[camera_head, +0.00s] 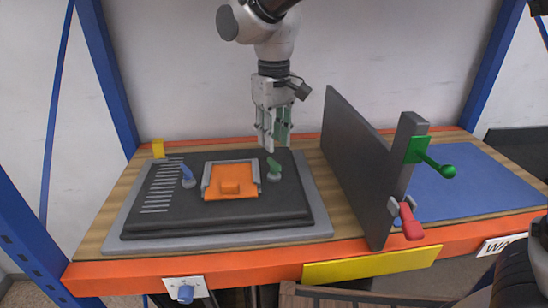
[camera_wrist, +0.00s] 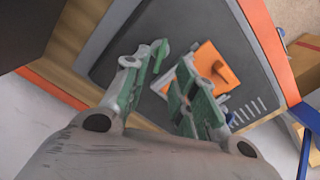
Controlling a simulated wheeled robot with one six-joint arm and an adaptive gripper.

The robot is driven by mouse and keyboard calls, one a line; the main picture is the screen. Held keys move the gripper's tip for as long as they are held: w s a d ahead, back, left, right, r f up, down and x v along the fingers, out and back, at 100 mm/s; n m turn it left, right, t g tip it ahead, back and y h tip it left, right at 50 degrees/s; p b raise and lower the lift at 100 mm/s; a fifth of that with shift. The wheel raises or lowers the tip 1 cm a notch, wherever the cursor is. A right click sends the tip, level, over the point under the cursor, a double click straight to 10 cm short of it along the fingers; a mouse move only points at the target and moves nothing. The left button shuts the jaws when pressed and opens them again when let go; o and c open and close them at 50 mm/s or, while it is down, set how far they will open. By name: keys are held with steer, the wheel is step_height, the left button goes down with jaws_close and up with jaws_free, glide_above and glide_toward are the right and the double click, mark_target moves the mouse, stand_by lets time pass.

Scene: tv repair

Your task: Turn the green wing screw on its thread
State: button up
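The green wing screw (camera_head: 273,165) stands on the dark back panel of the TV (camera_head: 180,222), just right of the orange cover. In the wrist view the green wing screw (camera_wrist: 160,53) shows between the fingertips, close beside the left one and partly hidden by it. My gripper (camera_head: 275,144) points down above and slightly behind the screw, with no clear contact. In the wrist view my gripper (camera_wrist: 162,72) has its two green-padded fingers apart with nothing held between them.
A blue wing screw (camera_head: 187,176) stands left of the orange cover (camera_head: 231,183). A dark upright board (camera_head: 352,150) stands to the right, with a green-knobbed lever (camera_head: 437,163) and a red handle (camera_head: 410,222). A blue mat (camera_head: 465,185) lies beyond it.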

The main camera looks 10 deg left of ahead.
mark_target(274, 161)
step_height(274, 161, down, 6)
steer(key=shift+f, duration=0.1)
jaws_close()
